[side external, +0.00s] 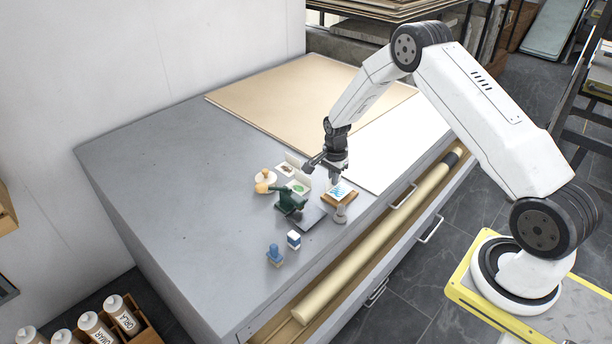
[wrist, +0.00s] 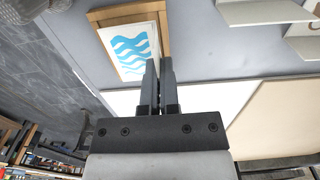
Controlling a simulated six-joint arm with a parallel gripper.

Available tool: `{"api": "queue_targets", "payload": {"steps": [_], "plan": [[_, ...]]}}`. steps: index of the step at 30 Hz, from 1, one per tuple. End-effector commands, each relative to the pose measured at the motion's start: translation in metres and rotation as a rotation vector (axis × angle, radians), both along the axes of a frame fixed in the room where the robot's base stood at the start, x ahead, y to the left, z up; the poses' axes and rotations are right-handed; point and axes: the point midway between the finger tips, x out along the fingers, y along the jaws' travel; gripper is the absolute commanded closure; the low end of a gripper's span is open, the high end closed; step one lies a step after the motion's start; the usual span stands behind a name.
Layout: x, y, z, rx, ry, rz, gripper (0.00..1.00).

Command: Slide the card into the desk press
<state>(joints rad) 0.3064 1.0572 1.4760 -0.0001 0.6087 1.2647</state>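The card (side external: 342,188) is white with blue waves. It lies at a wooden tray (side external: 328,198) near the front edge of the cabinet top. In the wrist view the card (wrist: 128,48) shows within the tray's wooden rim (wrist: 128,12). My gripper (side external: 337,182) is right over the card, pointing down. In the wrist view its fingers (wrist: 160,62) are close together at the card's edge. I cannot tell whether the card is between them. The green desk press (side external: 288,203) stands left of the tray, with a flat grey plate (side external: 312,217) beside it.
A grey knobbed piece (side external: 340,215) stands close in front of the tray. A blue stamp (side external: 274,255) and a blue-and-white block (side external: 294,239) stand in front of the press. A round wooden-topped item (side external: 265,184) and small picture holders (side external: 298,187) stand behind. The cabinet's left top is clear.

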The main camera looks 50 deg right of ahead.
Motion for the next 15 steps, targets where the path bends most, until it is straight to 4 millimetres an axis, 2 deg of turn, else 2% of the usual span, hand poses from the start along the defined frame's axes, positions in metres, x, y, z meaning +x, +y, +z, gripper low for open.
{"api": "queue_targets", "payload": {"steps": [15], "plan": [[0.000, 0.000, 0.022, 0.000, 0.000, 0.000, 1.00]]}}
